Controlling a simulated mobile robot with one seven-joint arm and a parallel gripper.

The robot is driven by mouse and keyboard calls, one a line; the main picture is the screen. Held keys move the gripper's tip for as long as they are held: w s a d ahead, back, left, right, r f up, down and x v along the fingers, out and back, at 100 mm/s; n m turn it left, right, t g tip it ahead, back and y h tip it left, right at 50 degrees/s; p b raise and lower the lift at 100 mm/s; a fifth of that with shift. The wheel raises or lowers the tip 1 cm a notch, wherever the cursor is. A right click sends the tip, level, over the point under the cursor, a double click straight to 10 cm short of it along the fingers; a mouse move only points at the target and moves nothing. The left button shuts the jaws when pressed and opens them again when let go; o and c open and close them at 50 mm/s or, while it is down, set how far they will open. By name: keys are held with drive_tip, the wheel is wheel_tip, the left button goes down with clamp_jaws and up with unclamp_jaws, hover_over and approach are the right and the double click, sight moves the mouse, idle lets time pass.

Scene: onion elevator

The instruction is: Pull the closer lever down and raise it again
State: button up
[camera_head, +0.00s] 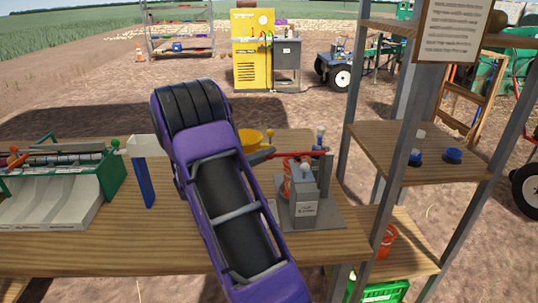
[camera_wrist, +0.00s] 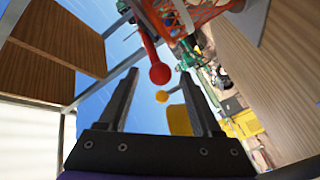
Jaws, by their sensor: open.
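The closer device (camera_head: 305,210) is a grey block on a base plate at the right end of the wooden table. A red lever (camera_head: 300,154) runs roughly level across its top in the head view. In the wrist view, the red lever (camera_wrist: 149,42) ends in a red ball knob (camera_wrist: 160,74). My gripper (camera_wrist: 159,85) is open and the knob appears between its fingertips; whether it touches a finger cannot be told. In the head view, my purple arm hides the gripper and the lever's left end.
A yellow bowl-like part (camera_head: 250,137) shows behind my arm. A green-sided sorting unit (camera_head: 60,180) stands on the table's left. A metal shelf rack (camera_head: 420,155) with blue-based items stands close on the right. A green crate (camera_head: 385,292) sits low beneath it.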

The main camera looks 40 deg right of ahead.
drive_tip(key=shift+d, duration=1.15)
clamp_jaws()
idle(0.6)
